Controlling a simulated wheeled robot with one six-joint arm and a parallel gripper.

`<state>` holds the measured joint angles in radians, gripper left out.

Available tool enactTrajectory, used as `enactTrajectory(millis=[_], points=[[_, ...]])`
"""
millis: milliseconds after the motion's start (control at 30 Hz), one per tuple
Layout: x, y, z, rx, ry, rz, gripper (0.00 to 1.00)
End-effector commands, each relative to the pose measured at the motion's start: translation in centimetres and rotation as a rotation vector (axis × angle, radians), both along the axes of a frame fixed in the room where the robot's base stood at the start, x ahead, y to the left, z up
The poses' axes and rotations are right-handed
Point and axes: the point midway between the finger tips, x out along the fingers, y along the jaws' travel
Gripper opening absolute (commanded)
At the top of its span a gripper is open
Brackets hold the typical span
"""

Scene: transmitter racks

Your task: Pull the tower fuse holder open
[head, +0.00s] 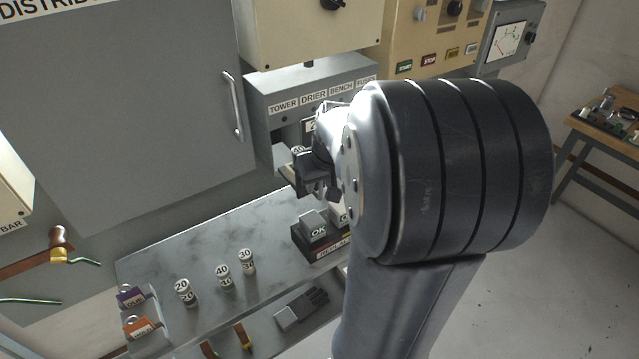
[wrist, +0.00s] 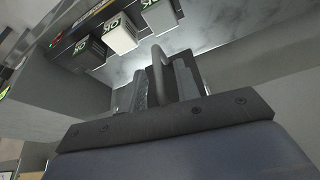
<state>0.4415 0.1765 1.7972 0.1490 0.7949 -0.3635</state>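Below the TOWER label, a light grey holder piece (head: 284,156) juts from the box front, partly behind my gripper (head: 312,180). A white round end with a number shows beside it. In the wrist view my gripper (wrist: 160,90) has its fingers around or beside a grey bent handle (wrist: 156,58), with a dark block behind it. Whether the fingers press on the handle cannot be told. My arm hides the box's right part.
Several numbered fuses stand on the grey shelf, including a 20 (head: 186,292) and a 40 (head: 224,277). A dark rack with OK-marked blocks (head: 314,226) stands below my gripper. A closed grey cabinet door (head: 130,110) is at left. A wooden table (head: 615,142) stands far right.

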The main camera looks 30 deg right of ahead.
Motion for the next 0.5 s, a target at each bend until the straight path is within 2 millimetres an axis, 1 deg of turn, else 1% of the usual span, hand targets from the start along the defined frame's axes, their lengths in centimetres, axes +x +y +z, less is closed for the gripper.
enactTrajectory(millis=[33,300,400,500], points=[[-0.3,0.0,0.9,-0.003,-0.006,-0.001,0.31],[-2.3,0.3,5.8,-0.003,-0.007,-0.001,0.31],[-2.9,0.4,7.2,-0.002,-0.005,-0.002,0.31],[-3.3,0.5,8.1,-0.002,-0.003,-0.002,0.31]])
